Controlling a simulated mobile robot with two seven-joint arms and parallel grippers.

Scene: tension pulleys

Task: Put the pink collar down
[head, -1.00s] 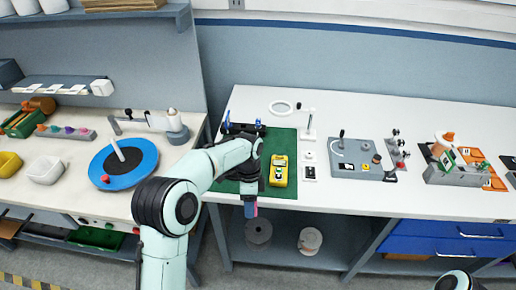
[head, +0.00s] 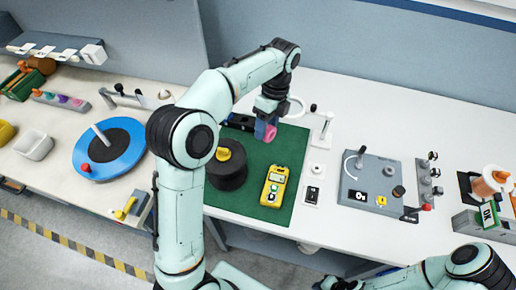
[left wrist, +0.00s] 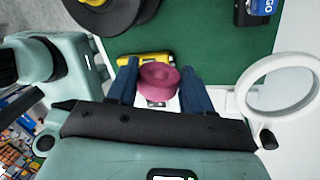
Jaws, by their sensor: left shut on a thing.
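The pink collar (head: 270,133) is held between the blue fingers of my left gripper (head: 265,128), over the far right part of the green mat (head: 250,205). In the left wrist view the collar (left wrist: 160,80) sits between the two blue fingers (left wrist: 160,88), its round flanged face showing. Whether the collar touches anything below it cannot be told. My right arm comes in at the bottom right of the head view; its gripper is not visible.
A black spool with a yellow top (head: 227,170) and a yellow meter (head: 274,186) stand on the mat. A magnifier ring (left wrist: 278,85) is close on the right in the wrist view. A grey panel (head: 372,185) lies to the right.

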